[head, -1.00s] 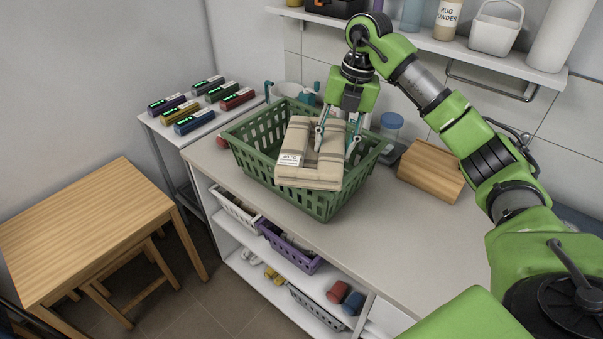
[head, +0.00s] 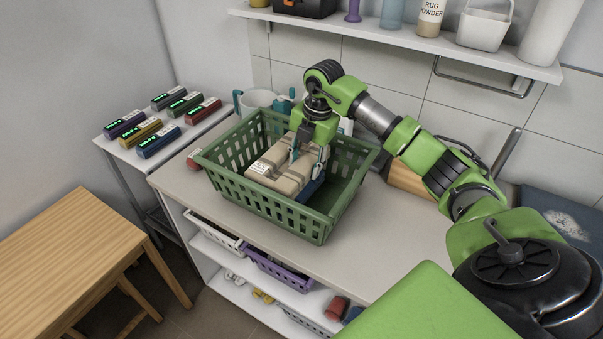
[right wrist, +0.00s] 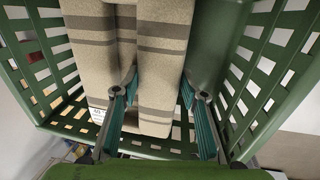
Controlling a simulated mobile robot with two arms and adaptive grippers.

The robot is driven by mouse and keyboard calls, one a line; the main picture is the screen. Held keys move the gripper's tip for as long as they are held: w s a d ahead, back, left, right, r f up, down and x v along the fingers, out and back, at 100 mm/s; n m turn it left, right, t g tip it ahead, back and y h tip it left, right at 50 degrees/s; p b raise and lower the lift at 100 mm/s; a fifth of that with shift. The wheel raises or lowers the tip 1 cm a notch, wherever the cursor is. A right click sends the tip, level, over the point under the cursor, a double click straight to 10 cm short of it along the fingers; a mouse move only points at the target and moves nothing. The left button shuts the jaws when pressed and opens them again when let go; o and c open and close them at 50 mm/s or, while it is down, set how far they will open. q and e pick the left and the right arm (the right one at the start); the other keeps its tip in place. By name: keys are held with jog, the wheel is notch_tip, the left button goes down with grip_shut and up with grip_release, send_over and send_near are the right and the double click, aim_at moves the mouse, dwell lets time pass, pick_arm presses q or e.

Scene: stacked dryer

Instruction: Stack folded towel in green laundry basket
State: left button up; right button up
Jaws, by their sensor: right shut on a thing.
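The folded towel (head: 268,168) is beige with darker stripes and a small white label. It sits down inside the green laundry basket (head: 262,198) on the counter, towards the basket's left side, slightly tilted. My right gripper (head: 308,163) reaches down into the basket and is shut on one part of the towel. In the right wrist view one finger lies in the fold and the other at the towel's outer side, with the towel (right wrist: 162,60) between them. A blue thing (head: 313,188) shows beneath the towel; its shape is mostly hidden. My left gripper is not in view.
A wall shelf (head: 400,35) with bottles runs above the counter (head: 400,240). A wooden box (head: 407,182) stands behind my right arm. A side table at left holds several coloured boxes (head: 158,141). The counter's front right is clear.

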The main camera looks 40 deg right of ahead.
jog(key=shift+w+f+p, duration=0.2)
jog(key=shift+f+p, duration=0.15)
jog(key=shift+f, duration=0.7)
notch_tip(320, 180, down, 2)
jog(key=shift+w+f+p, duration=0.1)
jog(key=shift+f+p, duration=0.05)
jog(key=shift+p, duration=0.15)
jog(key=shift+f+b, duration=0.3)
jog(key=shift+f, duration=0.1)
jog(key=o, duration=1.3)
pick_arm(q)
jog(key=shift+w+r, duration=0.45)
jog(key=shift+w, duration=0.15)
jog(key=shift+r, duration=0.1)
pick_arm(e)
jog(key=shift+r, duration=0.1)
